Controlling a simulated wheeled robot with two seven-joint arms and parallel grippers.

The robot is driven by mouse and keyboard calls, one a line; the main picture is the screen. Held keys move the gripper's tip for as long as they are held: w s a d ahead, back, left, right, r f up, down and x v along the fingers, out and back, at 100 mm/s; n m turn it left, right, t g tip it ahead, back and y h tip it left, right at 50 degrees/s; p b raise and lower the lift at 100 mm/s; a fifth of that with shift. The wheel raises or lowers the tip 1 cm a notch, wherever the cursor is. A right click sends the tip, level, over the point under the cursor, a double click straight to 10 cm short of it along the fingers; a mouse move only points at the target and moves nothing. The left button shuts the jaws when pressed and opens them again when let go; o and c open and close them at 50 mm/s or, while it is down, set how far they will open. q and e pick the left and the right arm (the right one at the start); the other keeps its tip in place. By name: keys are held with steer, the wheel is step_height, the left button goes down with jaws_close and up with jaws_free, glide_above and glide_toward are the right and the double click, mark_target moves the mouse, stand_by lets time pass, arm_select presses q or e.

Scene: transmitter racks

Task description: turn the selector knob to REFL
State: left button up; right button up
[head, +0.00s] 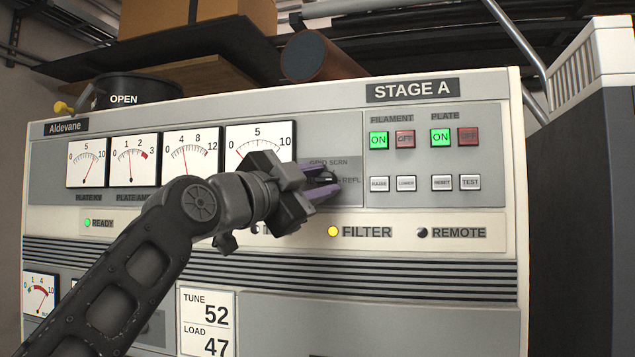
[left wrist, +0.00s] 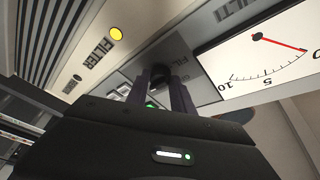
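The selector knob (head: 326,178) is a small dark knob on the grey panel, mostly hidden by my left gripper. The labels GRID, SCRN and REFL (head: 351,181) show around it, REFL to its right. Where its pointer aims is hidden. My left gripper (head: 334,181) reaches the panel with its two purple fingers apart, one above and one below the knob. The left wrist view shows the fingers (left wrist: 161,82) spread with dark knob parts (left wrist: 160,74) between them. Contact with its sides cannot be made out. My right gripper is not in view.
The Aldevane meters (head: 259,142) are left of the knob. FILAMENT and PLATE buttons (head: 441,138) are to the right. A lit yellow FILTER lamp (head: 333,231) and dark REMOTE lamp (head: 422,232) sit below. A brown cylinder (head: 309,56) lies on top of the rack.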

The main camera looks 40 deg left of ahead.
arm_select(q)
steer(key=o, duration=0.4)
steer(key=shift+s+f+b, duration=0.2)
steer(key=shift+s+b, duration=0.1)
steer(key=shift+s, duration=0.25)
steer(key=shift+s+f+b, duration=0.2)
steer(key=shift+s+b, duration=0.15)
steer(key=shift+s, duration=0.75)
steer(key=shift+s+f+b, duration=0.15)
steer(key=shift+s+b, duration=0.2)
steer(key=shift+s, duration=0.75)
steer(key=shift+s+f+b, duration=0.2)
steer(key=shift+s+b, duration=0.15)
steer(key=shift+s, duration=0.75)
